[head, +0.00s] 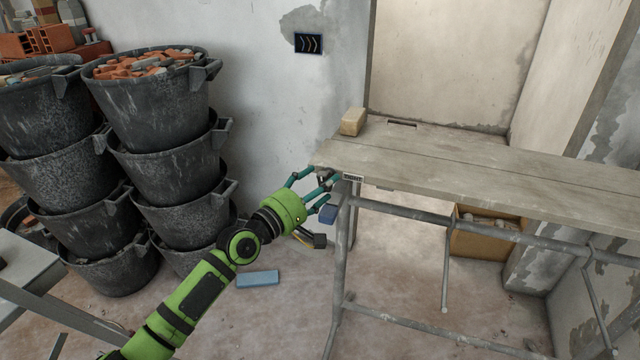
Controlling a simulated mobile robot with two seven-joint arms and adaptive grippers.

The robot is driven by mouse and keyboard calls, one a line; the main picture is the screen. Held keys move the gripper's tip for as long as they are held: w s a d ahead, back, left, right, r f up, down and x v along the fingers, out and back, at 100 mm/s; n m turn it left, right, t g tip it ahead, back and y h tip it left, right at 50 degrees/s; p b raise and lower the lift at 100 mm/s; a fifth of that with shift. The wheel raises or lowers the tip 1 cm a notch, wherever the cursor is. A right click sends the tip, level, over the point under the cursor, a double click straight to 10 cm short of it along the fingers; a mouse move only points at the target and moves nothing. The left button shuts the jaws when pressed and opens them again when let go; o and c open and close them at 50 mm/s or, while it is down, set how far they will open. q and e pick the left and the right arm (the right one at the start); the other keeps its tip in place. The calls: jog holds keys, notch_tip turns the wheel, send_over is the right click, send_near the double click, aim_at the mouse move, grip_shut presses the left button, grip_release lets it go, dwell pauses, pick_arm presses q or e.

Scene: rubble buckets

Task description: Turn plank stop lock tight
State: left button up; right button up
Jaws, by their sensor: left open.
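The plank (450,165) lies across a grey metal trestle. A small label plate (353,177) with dark lettering sits on its front edge near the left end. My left gripper (322,183) is open at that left end, its teal fingers spread beside and just below the plank corner. A small dark part (325,175), possibly the stop lock, shows between the fingers. The fingers partly hide it, and I cannot tell whether they touch it or how it is turned. My right gripper is out of view.
A tan block (353,121) rests on the plank's left end. Trestle legs (337,270) stand below. Stacked black rubble buckets (150,110) are at left. A blue block (258,278) lies on the floor. A box of rubble (480,240) stands beneath the plank.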

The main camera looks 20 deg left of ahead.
pick_arm(q)
jog(key=shift+w, duration=0.1)
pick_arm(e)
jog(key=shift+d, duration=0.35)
pick_arm(q)
jog(key=c, duration=1.2)
jog(key=shift+r, duration=0.15)
jog(key=shift+c, duration=0.2)
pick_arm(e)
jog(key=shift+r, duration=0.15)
